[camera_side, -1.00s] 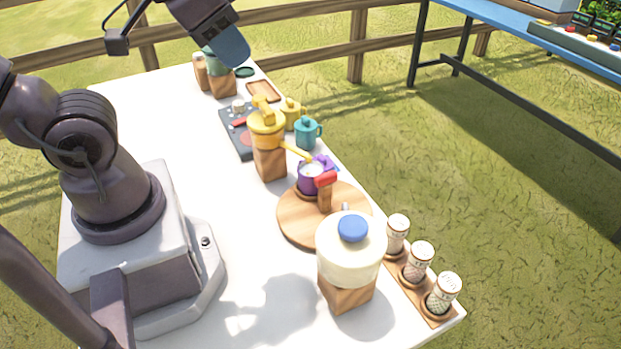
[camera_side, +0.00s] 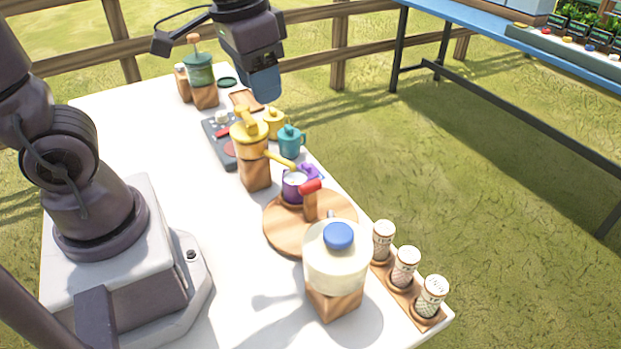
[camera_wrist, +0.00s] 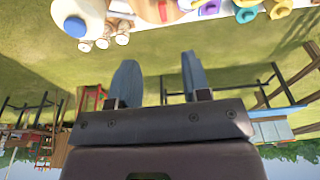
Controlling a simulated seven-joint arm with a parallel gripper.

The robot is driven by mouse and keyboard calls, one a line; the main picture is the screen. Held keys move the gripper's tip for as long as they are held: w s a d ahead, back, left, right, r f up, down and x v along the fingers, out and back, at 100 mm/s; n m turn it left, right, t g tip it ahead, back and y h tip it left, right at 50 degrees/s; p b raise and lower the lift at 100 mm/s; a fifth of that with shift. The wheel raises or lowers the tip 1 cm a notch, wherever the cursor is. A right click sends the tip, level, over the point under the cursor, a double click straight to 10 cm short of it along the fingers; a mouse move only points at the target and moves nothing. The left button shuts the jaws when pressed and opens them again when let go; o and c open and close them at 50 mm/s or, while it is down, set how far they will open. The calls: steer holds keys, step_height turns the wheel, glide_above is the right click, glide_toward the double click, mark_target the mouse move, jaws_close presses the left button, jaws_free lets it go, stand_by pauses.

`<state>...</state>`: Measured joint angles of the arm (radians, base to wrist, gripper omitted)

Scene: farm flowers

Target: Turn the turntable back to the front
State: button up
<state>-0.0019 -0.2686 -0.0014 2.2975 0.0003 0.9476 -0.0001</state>
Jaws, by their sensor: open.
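The round wooden turntable (camera_side: 280,232) lies on the white table, with a purple cup (camera_side: 294,186) at its far side and a red-topped wooden handle (camera_side: 311,188) standing on it. My gripper (camera_side: 266,88) is in the air above the far part of the table, well apart from the turntable. In the wrist view my gripper (camera_wrist: 158,75) shows two blue fingers spread apart with nothing between them. The turntable (camera_wrist: 150,8) is partly cut off at the top edge of that view.
A cream jar with a blue knob (camera_side: 336,260) stands in front of the turntable. A yellow-topped dispenser (camera_side: 252,150) stands behind it, its spout over the cup. Shakers in a wooden rack (camera_side: 404,268) line the right edge. Teal (camera_side: 290,141) and yellow (camera_side: 273,123) pots stand farther back.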

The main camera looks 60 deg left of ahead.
mark_target(311, 183)
steer(key=shift+w+f+g, duration=3.2)
steer(key=shift+w+f, duration=1.85)
steer(key=shift+w, duration=1.45)
steer(key=x, duration=1.2)
steer(key=shift+f, duration=0.2)
jaws_close()
